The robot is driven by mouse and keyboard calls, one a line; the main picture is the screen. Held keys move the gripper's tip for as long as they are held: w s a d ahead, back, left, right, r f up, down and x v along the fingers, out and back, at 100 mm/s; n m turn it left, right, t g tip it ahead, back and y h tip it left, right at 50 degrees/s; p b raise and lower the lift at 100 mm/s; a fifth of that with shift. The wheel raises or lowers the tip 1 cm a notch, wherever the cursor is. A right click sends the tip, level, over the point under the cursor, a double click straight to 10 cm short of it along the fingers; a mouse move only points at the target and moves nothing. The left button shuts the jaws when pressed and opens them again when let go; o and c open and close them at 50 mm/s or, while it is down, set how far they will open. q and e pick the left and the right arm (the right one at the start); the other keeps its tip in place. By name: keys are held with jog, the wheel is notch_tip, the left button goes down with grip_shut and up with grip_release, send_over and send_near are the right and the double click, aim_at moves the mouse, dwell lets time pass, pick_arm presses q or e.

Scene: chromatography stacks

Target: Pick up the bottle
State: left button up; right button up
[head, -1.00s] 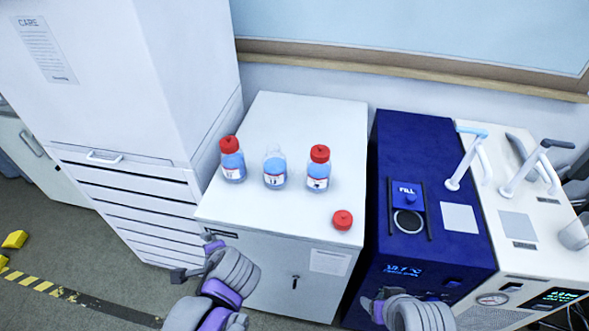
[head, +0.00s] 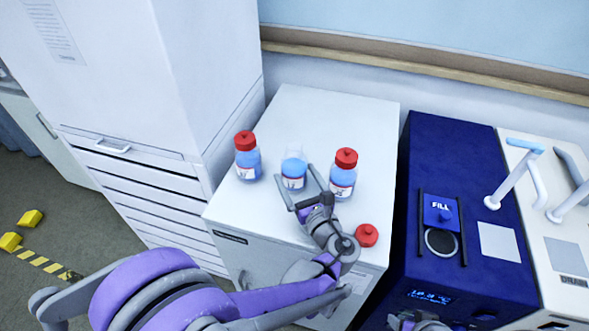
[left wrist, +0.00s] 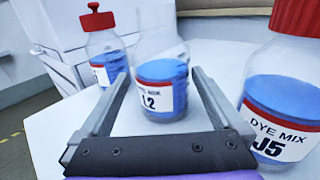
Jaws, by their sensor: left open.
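Three clear bottles of blue liquid stand upright on a white cabinet top. The middle bottle (head: 294,174) has no cap; in the left wrist view it (left wrist: 162,90) stands straight ahead, its label ending in "2". The left bottle (head: 247,160) and the right bottle (head: 342,178) have red caps. The right one (left wrist: 280,115) reads "DYE MIX J5". My left gripper (head: 298,181) is open, its fingers pointing at the middle bottle, one to each side in the wrist view. Contact cannot be told. My right gripper (head: 415,322) barely shows at the bottom edge; its jaws are not clear.
A loose red cap (head: 366,235) lies on the white cabinet top (head: 330,105), right of my left gripper. A blue unit (head: 455,160) with a "FILL" part stands to the right. A tall white cabinet (head: 205,70) stands to the left. The wall is behind.

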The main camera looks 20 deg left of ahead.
pick_arm(q)
jog(key=x, duration=0.5)
jog(key=shift+w+f, duration=0.1)
jog(key=shift+w, duration=0.2)
grip_shut()
